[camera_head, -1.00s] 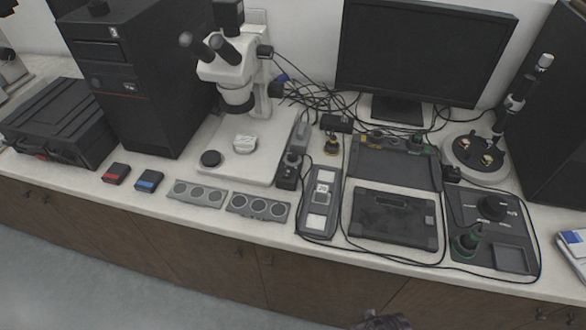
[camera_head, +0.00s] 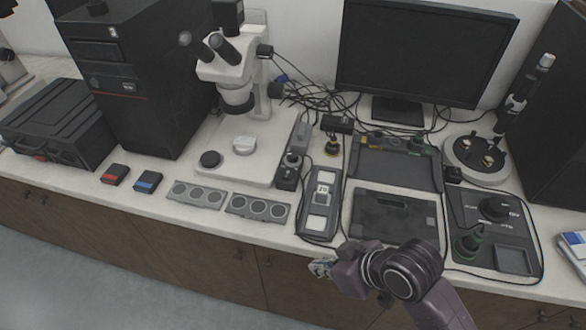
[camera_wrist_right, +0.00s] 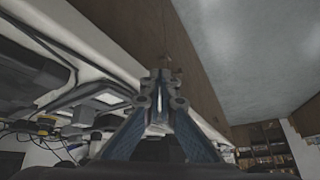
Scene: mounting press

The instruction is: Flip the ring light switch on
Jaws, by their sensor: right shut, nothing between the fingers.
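The white microscope (camera_head: 238,75) stands at the back, left of the monitor, with a dark ring (camera_head: 239,103) around its lower lens. A small dark box with a knob (camera_head: 289,170) stands beside the right edge of its base; I cannot make out a switch or its setting. My right gripper (camera_head: 318,268) is at the front edge of the bench, below the dark panel with the white windows, apart from the microscope and box. In the right wrist view its fingers (camera_wrist_right: 160,95) are together and empty. My left gripper is not in view.
A dark panel with white windows (camera_head: 321,203), a black tray (camera_head: 395,215) and a control panel with a knob (camera_head: 492,209) fill the bench's front right. Grey plates with round recesses (camera_head: 258,207) lie at the front. Loose cables (camera_head: 310,98) run behind the microscope.

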